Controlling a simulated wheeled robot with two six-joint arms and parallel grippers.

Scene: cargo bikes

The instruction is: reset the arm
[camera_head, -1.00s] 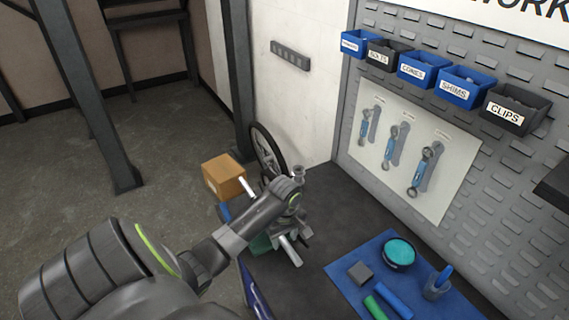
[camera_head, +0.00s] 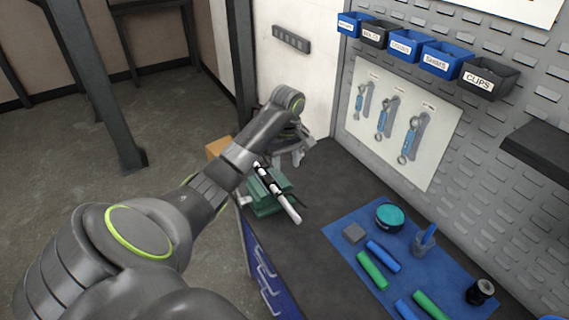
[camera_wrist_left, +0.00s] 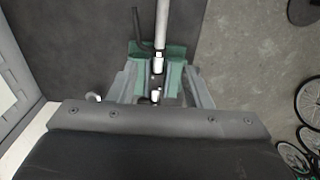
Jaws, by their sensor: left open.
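My left arm comes in from the lower left, and its left gripper (camera_head: 296,152) is at the back end of the dark bench. In the left wrist view the left gripper (camera_wrist_left: 160,84) has its fingers spread wide, with nothing held between them. A green vise (camera_head: 262,200) stands on the bench, nearer to the camera than the gripper. A black and white tube (camera_head: 281,194) lies across it. The wrist view shows the green vise (camera_wrist_left: 176,68) and the tube (camera_wrist_left: 162,22) beyond the fingertips, apart from them as far as I can tell. My right gripper is not in view.
A blue mat (camera_head: 345,262) holds green and blue grips, a teal-topped tin (camera_head: 389,216) and a small cup (camera_head: 423,243). A pegboard with labelled bins (camera_head: 415,47) and wrenches rises behind. A cardboard box (camera_head: 217,147) stands beyond the bench.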

